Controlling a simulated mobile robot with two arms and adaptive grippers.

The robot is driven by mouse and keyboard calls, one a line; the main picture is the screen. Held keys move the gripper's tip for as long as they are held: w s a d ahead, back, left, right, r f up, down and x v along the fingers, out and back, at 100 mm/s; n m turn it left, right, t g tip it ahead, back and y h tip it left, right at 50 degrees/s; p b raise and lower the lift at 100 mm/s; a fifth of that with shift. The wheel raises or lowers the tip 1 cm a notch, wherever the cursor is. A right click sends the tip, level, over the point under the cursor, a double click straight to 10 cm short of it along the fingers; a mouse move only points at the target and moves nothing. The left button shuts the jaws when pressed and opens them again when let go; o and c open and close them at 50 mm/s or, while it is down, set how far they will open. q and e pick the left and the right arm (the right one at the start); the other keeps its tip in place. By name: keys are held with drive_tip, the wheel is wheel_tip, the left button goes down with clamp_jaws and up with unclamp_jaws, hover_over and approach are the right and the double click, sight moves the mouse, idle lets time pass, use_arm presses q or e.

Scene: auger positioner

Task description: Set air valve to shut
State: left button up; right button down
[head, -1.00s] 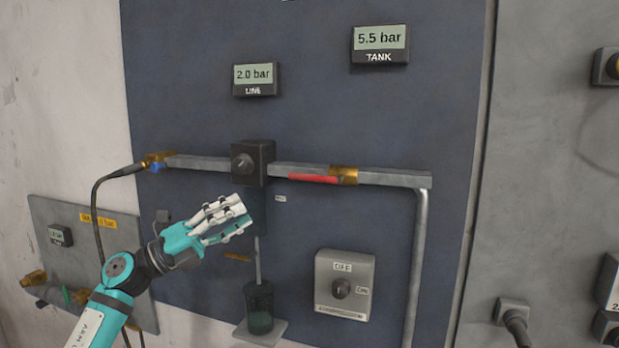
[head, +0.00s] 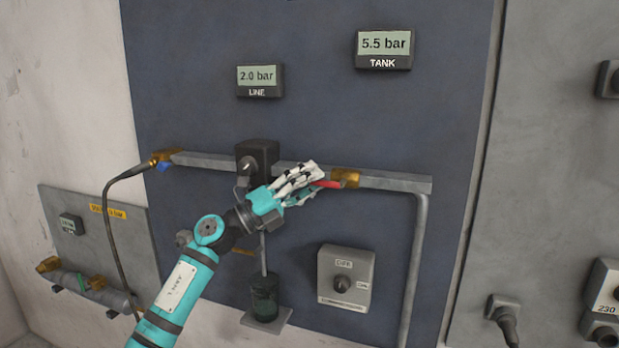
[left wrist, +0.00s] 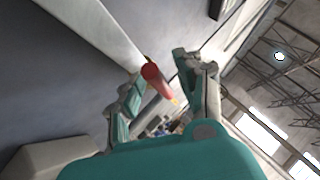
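A valve with a brass body (head: 345,177) sits in the grey horizontal pipe, and its red lever (head: 328,184) lies along the pipe, pointing left. My left gripper (head: 310,182) is at the lever's left end and hides part of it in the head view. In the left wrist view the red lever (left wrist: 152,74) shows end-on between the two spread fingers (left wrist: 162,92), with gaps beside it, so the gripper looks open around it. No label naming the air valve is readable. My right gripper is out of view.
A black regulator block (head: 257,158) with a knob sits on the pipe left of my gripper. Displays read LINE 2.0 bar (head: 260,80) and TANK 5.5 bar (head: 384,48). A grey switch box (head: 345,279) is below. A hose with a blue lever (head: 163,167) is at left.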

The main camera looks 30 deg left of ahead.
use_arm(q)
clamp_jaws()
idle(0.6)
